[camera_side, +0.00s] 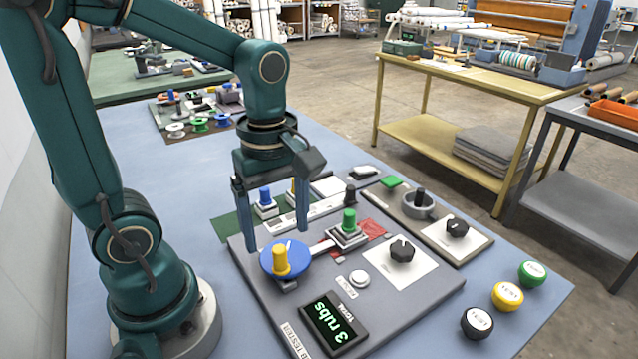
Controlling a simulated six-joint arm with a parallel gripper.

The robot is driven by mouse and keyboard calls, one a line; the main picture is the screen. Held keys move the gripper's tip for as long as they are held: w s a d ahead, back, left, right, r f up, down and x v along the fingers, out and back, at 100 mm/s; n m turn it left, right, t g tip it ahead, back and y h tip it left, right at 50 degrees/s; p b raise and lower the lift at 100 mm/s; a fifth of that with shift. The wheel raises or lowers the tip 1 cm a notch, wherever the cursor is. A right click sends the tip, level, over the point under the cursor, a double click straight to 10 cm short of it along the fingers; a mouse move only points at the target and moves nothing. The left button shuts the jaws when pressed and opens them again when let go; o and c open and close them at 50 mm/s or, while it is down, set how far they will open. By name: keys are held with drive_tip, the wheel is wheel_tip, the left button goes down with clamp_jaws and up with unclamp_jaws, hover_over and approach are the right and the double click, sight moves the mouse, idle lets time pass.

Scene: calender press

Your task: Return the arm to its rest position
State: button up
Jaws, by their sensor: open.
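My gripper (276,222) is open and empty, pointing down over the grey tester panel (400,315). Its two blue fingers are spread apart, above and behind the blue disc (263,262) with a yellow knob (281,259). I cannot tell how high the fingertips are above the panel. A green knob (349,222) on a square base stands to the right of the fingers. My teal arm reaches in from the left.
More knobs stand behind the gripper.

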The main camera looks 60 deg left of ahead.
drive_tip(key=shift+d+r+t, duration=0.15)
drive_tip(key=shift+r+t, duration=0.15)
drive_tip(key=shift+r, duration=0.1)
drive_tip(key=shift+s+d+r+m+t, duration=0.35)
drive_tip(key=shift+r+m+t, duration=0.4)
drive_tip(key=shift+m, duration=2.25)
drive_tip(key=shift+s+d+r+m+t, duration=0.4)
drive_tip(key=shift+m+t, duration=0.5)
drive_tip(key=shift+m, duration=2.1)
drive_tip(key=shift+s+d+r+m+t, duration=0.25)
drive_tip(key=shift+r+m+t, duration=0.55)
drive_tip(key=shift+m, duration=2.2)
drive_tip(key=shift+w, duration=0.1)
drive_tip(key=shift+c, duration=0.3)
